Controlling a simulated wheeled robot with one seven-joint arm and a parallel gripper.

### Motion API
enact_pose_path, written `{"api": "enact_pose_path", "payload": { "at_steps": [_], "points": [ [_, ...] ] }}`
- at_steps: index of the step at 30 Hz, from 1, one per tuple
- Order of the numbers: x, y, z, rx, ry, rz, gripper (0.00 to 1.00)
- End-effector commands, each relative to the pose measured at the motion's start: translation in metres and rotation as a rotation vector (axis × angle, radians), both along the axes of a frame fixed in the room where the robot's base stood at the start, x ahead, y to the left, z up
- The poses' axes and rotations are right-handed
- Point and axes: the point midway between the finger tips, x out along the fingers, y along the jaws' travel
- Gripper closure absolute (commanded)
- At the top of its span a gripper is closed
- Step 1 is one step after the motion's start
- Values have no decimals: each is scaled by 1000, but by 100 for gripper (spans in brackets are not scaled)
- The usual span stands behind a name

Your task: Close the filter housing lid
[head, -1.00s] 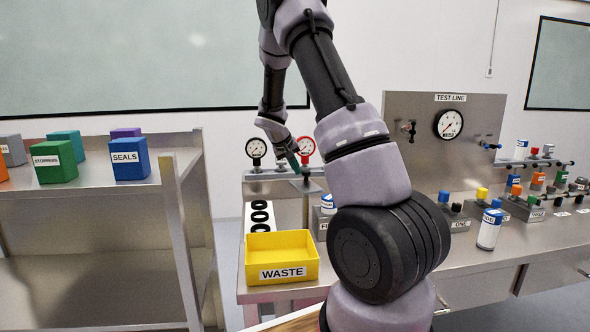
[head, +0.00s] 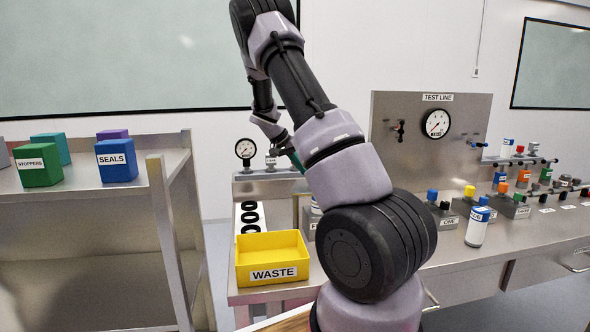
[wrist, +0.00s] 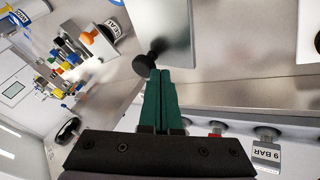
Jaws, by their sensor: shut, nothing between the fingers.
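My gripper (wrist: 160,75) is shut and empty; its green fingers also show in the head view (head: 296,160), partly behind my arm. In the wrist view a black knob (wrist: 148,60) on a short stem is right by the fingertips; I cannot tell whether they touch. The knob is at the edge of a flat metal plate (wrist: 165,28), which looks like the filter housing lid. In the head view my arm hides most of the housing (head: 308,222), so I cannot tell the lid's angle.
A yellow waste bin (head: 272,258) stands at the bench's left end, beside a strip with black rings (head: 250,217). A gauge (head: 245,149) is behind. The test line panel (head: 425,140) and several coloured valves are to the right. A shelf with boxes (head: 116,160) stands left.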

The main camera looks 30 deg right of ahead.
Motion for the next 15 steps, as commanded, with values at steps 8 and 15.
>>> {"api": "enact_pose_path", "payload": {
  "at_steps": [8, 15],
  "points": [
    [-18, -17, 0, -2, 1, -265, 100],
    [-36, -26, 0, -1, 1, -494, 100]
  ]
}}
